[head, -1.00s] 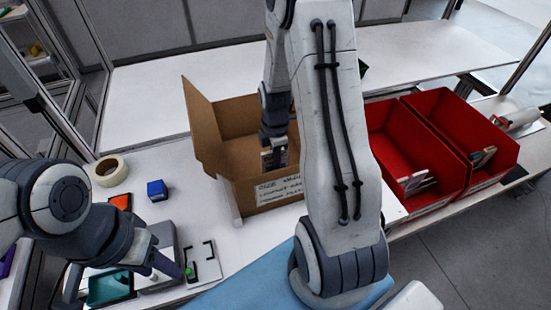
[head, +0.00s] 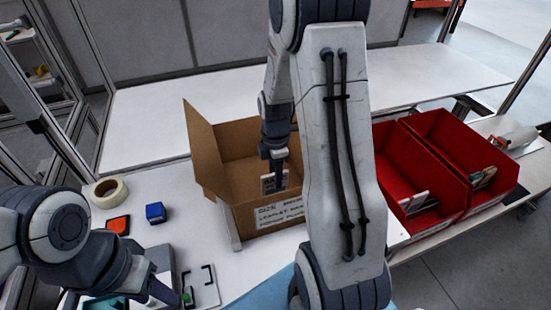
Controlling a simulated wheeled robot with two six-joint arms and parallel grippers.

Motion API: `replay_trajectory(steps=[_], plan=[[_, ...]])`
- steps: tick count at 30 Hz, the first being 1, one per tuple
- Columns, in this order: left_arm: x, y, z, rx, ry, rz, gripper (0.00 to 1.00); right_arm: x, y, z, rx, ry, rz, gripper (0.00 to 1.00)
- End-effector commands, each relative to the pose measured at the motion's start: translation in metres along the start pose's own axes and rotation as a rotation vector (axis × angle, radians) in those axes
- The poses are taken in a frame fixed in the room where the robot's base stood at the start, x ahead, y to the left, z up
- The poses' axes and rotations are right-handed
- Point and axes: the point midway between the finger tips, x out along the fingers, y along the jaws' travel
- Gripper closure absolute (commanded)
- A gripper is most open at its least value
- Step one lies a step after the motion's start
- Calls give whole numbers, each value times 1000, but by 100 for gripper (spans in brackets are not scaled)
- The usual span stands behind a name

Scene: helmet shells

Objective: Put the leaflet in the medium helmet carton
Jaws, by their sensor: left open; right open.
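The open brown medium carton (head: 242,217) stands on the white table, with its flap up at the left. Its front label is partly readable as a leaflet line. The leaflet, a small pale card (head: 274,183), is inside the carton near the front wall; its lower part is hidden. My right gripper (head: 274,163) is open, pointing down inside the carton, just above or at the card's top; I cannot tell whether they touch. My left gripper (head: 118,297) is open at the lower left, over the table's front, partly cut off by the frame edge.
Two red bins (head: 437,222) with cards in them stand right of the carton, partly behind my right arm. A tape roll (head: 108,191), a blue block (head: 155,212) and an orange pad (head: 118,225) lie left of it. The table behind is clear.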

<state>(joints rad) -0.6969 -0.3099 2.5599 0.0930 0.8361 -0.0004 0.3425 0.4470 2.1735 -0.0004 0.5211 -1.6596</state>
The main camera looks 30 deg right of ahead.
Motion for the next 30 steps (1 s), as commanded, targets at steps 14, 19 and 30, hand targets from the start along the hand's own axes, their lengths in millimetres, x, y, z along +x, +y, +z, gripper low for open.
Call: replay_trajectory(steps=[14, 19, 30], plan=[[2, 0, 0, 0, 0, 0, 50, -81, 0, 0, 0, 0, 2, 56], [2, 0, 0, 0, 0, 0, 50, -84, 0, 0, 0, 0, -1, 56], [2, 0, 0, 0, 0, 0, 50, -84, 0, 0, 0, 0, 0, 56]])
